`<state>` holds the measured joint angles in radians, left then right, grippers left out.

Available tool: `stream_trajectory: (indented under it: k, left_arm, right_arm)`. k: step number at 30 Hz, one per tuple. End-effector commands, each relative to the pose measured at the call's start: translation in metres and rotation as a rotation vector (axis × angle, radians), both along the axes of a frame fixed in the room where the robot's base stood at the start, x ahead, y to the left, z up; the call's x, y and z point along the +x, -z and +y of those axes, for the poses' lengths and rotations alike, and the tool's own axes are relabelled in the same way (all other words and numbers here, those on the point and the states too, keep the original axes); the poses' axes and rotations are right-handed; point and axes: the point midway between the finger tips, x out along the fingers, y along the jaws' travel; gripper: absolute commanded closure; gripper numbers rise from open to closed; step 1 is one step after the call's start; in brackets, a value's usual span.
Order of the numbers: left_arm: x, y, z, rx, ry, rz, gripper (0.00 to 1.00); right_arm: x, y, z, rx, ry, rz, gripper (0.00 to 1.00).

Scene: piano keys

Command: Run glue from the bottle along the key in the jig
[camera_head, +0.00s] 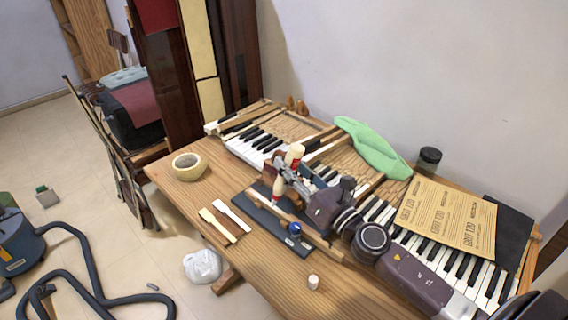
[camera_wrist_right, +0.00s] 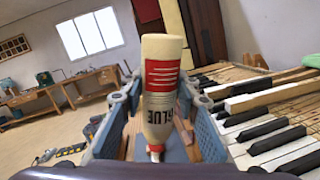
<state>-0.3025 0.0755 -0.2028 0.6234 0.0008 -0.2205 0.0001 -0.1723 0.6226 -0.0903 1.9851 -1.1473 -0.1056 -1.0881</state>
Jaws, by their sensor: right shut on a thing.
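My right gripper (camera_head: 286,173) is shut on the glue bottle (camera_head: 295,153), a cream bottle with a red label. In the right wrist view the bottle (camera_wrist_right: 161,75) stands between the two fingers, base up and nozzle down. The gripper holds it over the far part of the jig (camera_head: 262,216), a dark strip with a blue knob on the table. A long wooden key (camera_head: 312,232) lies along the jig, partly hidden behind the gripper and bottle. I cannot tell whether the nozzle touches the key. My left gripper is out of view.
The piano keyboard (camera_head: 257,139) runs along the back of the table, with a green cloth (camera_head: 372,147) and a printed sheet (camera_head: 447,216) on it.

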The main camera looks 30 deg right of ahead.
Motion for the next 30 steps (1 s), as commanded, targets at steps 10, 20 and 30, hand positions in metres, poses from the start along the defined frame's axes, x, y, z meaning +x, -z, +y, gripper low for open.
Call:
stream_trajectory:
  k: [10, 20, 30]
  left_arm:
    - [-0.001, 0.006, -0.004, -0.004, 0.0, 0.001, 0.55]
    - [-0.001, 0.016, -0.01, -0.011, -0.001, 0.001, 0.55]
    - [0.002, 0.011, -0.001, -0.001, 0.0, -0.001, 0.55]
  right_arm:
    - [-0.015, 0.001, -0.005, -0.001, -0.001, -0.001, 0.95]
    - [-0.04, 0.001, -0.015, 0.0, -0.001, 0.0, 0.95]
    - [-0.037, -0.003, -0.014, 0.0, -0.001, -0.004, 0.95]
